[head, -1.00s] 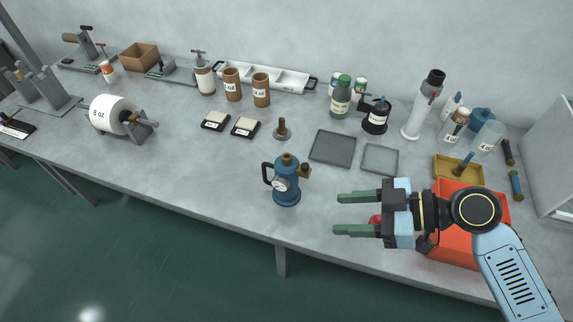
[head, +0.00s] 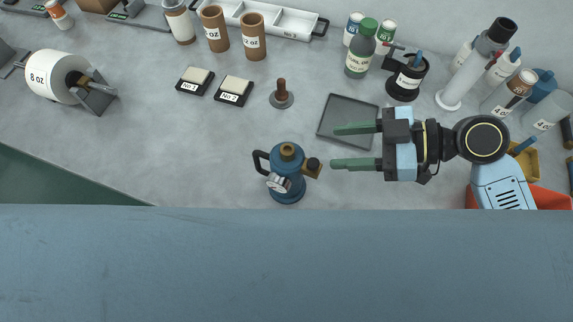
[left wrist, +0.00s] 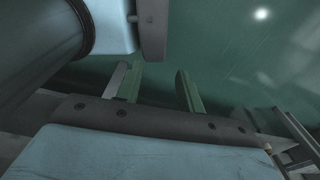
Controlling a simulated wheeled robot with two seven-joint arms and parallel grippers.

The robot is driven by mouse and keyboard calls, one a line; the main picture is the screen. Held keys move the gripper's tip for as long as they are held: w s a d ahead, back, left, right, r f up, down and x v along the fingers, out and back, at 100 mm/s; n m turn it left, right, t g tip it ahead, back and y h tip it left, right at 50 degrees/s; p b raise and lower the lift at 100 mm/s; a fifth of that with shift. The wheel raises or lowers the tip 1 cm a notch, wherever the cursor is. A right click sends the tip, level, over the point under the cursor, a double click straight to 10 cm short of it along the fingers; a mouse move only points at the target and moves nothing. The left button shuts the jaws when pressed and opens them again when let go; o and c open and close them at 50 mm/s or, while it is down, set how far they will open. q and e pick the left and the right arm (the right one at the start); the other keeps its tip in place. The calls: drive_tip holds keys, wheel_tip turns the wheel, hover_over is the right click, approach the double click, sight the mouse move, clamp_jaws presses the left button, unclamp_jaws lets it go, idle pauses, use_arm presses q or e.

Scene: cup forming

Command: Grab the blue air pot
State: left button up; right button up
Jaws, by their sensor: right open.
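The blue air pot (head: 287,178) stands upright on the grey table in the head view. It has a black handle on its left, a round gauge on its front, a brass top and a dark knob with a brown fitting on its right. My right gripper (head: 340,147) is open and empty, just right of the pot. Its two green fingers point left toward the pot, with a gap between them and it. My left gripper (left wrist: 157,88) shows only in the left wrist view. Its two fingers are apart with nothing between them, above the green floor.
A dark grey tray (head: 360,112) lies partly under my right gripper. A small stamp (head: 281,95) and two labelled pads (head: 234,91) lie behind the pot. A green-capped bottle (head: 361,52) and a black pot (head: 407,78) stand behind the gripper. The table left of the pot is clear.

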sight(281, 156)
drive_tip(key=p+x, duration=0.1)
drive_tip(key=x, duration=0.6)
drive_tip(key=shift+a, duration=0.35)
drive_tip(key=shift+a+f+p, duration=0.15)
drive_tip(key=shift+a+p, duration=0.25)
drive_tip(key=shift+a, duration=0.15)
drive_tip(key=p+x, duration=0.1)
drive_tip(key=x, duration=0.3)
drive_tip(key=shift+w, duration=0.1)
use_arm(q)
drive_tip(key=r, duration=0.1)
drive_tip(key=w+r, duration=0.1)
drive_tip(key=r, duration=0.1)
drive_tip(key=shift+w, duration=0.1)
use_arm(e)
drive_tip(key=shift+f, duration=0.1)
drive_tip(key=shift+c, duration=0.3)
clamp_jaws()
use_arm(q)
drive_tip(key=shift+f, duration=0.1)
use_arm(e)
drive_tip(key=shift+d+f, duration=0.1)
drive_tip(key=shift+f, duration=0.15)
drive_tip(key=shift+r, duration=0.1)
